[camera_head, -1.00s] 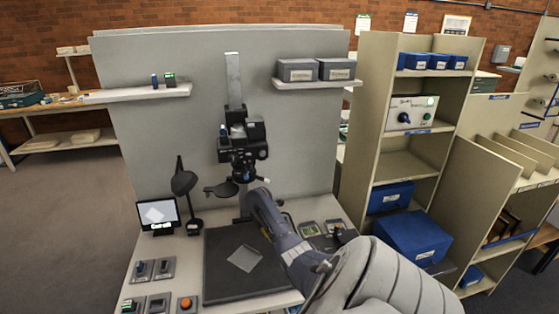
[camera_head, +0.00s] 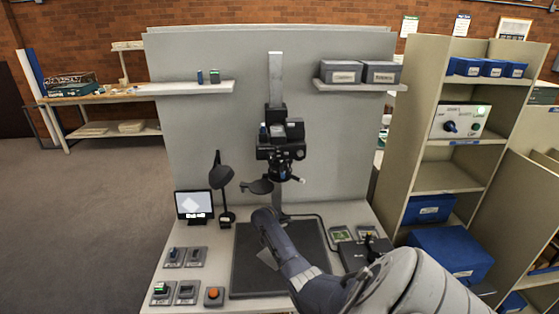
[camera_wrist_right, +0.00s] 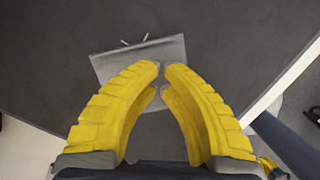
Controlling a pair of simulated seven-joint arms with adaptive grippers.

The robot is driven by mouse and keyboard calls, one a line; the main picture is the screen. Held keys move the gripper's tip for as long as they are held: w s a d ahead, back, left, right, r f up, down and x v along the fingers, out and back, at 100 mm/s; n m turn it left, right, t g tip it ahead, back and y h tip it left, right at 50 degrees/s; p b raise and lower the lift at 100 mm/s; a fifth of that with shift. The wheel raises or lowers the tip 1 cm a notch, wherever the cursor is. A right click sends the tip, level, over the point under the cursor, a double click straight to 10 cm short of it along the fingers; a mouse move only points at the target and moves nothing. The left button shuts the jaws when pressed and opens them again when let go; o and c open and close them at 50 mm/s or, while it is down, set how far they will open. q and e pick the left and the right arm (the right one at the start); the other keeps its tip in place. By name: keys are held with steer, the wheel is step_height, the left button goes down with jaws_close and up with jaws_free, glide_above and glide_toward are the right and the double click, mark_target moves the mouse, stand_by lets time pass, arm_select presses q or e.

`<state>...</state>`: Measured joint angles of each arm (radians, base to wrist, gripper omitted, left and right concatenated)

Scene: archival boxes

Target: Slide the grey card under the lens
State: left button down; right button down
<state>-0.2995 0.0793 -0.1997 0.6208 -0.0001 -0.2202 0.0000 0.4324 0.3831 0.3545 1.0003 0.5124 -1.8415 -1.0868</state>
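The grey card (camera_head: 266,259) lies on the dark mat (camera_head: 250,284), partly hidden by my right arm in the head view. In the right wrist view the card (camera_wrist_right: 110,66) lies flat under the yellow fingertips. My right gripper (camera_wrist_right: 162,68) has its fingertips together over the card, with only a narrow gap, and nothing shows clasped between them. Whether they touch the card I cannot tell. The black camera with its lens (camera_head: 280,172) hangs on a column above the mat's rear. My left gripper is out of view.
A monitor (camera_head: 194,204) showing a pale card shape and a dark lamp (camera_head: 220,178) stand left of the mat. Switch boxes and an orange button (camera_head: 213,293) sit at front left. A dark control box (camera_head: 367,252) stands to the right.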

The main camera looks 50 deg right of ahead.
steer(key=shift+s+d+f, duration=0.1)
steer(key=shift+d+f, duration=0.1)
steer(key=shift+s+d, duration=0.1)
steer(key=shift+d, duration=0.2)
steer(key=shift+d, duration=0.1)
steer(key=d, duration=0.1)
steer(key=s+d, duration=0.1)
steer(key=d, duration=0.1)
steer(key=shift+s, duration=0.2)
steer(key=shift+w+a, duration=0.1)
steer(key=shift+a, duration=0.05)
